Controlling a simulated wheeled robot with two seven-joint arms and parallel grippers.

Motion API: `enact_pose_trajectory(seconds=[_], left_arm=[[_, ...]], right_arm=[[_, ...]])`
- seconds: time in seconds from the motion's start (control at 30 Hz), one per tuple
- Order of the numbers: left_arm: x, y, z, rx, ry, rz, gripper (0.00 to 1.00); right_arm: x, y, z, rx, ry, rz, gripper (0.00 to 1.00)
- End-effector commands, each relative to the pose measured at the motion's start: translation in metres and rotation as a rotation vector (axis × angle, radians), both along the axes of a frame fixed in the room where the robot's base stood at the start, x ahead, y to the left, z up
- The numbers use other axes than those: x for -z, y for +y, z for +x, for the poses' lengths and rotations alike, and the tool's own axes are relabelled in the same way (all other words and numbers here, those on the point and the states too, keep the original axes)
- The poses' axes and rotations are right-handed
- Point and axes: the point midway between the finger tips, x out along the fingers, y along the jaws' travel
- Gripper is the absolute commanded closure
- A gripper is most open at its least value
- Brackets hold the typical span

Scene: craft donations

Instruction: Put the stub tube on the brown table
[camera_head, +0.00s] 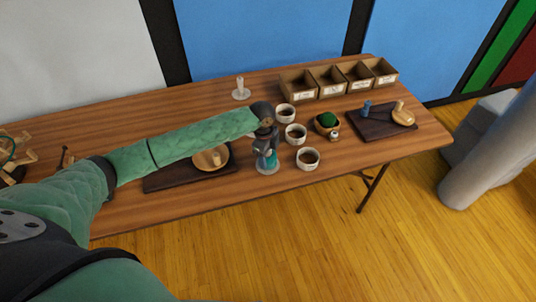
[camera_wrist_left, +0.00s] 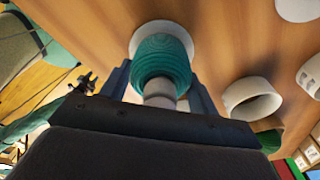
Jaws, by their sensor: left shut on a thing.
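A teal, ribbed, thread-wound tube with a pale end (camera_wrist_left: 163,62) stands over a round white base (camera_wrist_left: 188,38). I take it for the stub tube, and it also shows in the head view (camera_head: 271,161) near the table's front edge. My left gripper (camera_head: 266,147) points down and is shut on this tube, one finger on each side in the left wrist view (camera_wrist_left: 165,95). I cannot tell whether the base is a separate stand. The brown table (camera_head: 290,195) is beneath. What looks like my right gripper (camera_wrist_left: 85,84) is small at the left of the wrist view, its jaws unclear.
White cups (camera_head: 308,159) stand just right of the tube. A dark tray (camera_head: 158,182) with a wooden piece lies left. Another tray (camera_head: 375,130) holds a blue piece. A white peg stand (camera_head: 240,90) and labelled boxes (camera_head: 332,91) are behind. Bare wood shows at front left.

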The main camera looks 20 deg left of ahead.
Motion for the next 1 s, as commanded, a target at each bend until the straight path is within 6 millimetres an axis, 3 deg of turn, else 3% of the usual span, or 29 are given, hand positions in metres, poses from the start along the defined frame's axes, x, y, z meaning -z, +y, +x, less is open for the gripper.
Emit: enact_pose_trajectory(seconds=[0.07, 0.1, 0.2, 0.63, 1.0], left_arm=[[0.002, 0.0, 0.0, 0.0, 0.001, 0.0, 0.62], [0.002, 0.0, 0.0, 0.0, 0.0, 0.0, 0.31], [0.002, 0.0, 0.0, 0.0, 0.0, 0.0, 0.18], [-0.009, 0.001, 0.001, 0.001, -0.002, 0.0, 0.18], [-0.076, 0.009, 0.002, 0.0, -0.002, 0.001, 0.18]], right_arm=[[0.0, 0.0, 0.0, 0.0, 0.0, 0.0, 0.64], [0.0, 0.0, 0.0, 0.0, 0.0, 0.0, 0.64], [0.0, 0.0, 0.0, 0.0, 0.0, 0.0, 0.64], [0.003, -0.001, -0.001, 0.0, 0.011, -0.003, 0.64], [-0.045, 0.015, 0.013, 0.009, 0.027, 0.016, 0.64]])
